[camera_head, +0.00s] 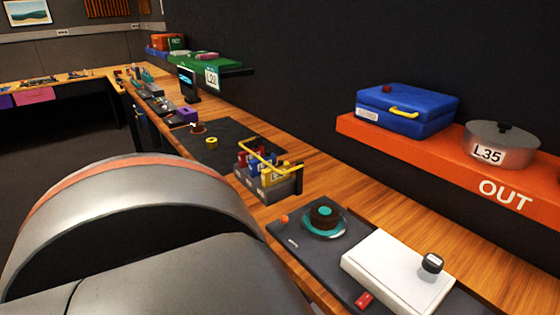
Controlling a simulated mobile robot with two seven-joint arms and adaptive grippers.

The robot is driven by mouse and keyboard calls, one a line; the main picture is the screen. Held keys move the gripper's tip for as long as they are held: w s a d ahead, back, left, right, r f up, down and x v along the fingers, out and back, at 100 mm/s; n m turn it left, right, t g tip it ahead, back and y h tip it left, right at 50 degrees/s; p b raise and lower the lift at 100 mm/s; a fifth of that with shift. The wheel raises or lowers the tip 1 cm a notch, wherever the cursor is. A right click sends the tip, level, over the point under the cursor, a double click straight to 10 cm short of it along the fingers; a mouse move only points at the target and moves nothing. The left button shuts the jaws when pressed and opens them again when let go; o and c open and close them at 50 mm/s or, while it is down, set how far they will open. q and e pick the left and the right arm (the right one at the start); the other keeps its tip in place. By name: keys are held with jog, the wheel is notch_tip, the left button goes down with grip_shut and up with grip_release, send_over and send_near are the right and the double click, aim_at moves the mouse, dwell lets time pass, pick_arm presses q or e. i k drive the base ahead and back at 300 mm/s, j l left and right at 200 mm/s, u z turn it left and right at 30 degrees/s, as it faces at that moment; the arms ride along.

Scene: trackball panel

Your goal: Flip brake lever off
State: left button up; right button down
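A dark grey panel (322,262) lies on the wooden bench at the lower right. A small orange knob (284,219) is at the panel's left corner. A white block (397,270) covers part of the panel and carries a small dark and silver knob (432,263). A small red piece (364,299) is at the block's near edge. I cannot tell which part is the brake lever or how it is set. Neither of my grippers shows; a large grey link of mine fills the lower left.
A grey bin (272,188) with a yellow handle stands left of the panel. An orange shelf (386,149) above holds a blue case (407,109) and a grey pot (500,145). My arm link hides the bench's near edge. Bare wood lies behind the panel.

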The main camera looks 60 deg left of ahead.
aim_at(285, 219)
jog(key=u, duration=0.45)
jog(key=j+u, duration=0.1)
jog(key=u, duration=0.8)
jog(key=j+u, duration=0.1)
jog(key=u, duration=0.35)
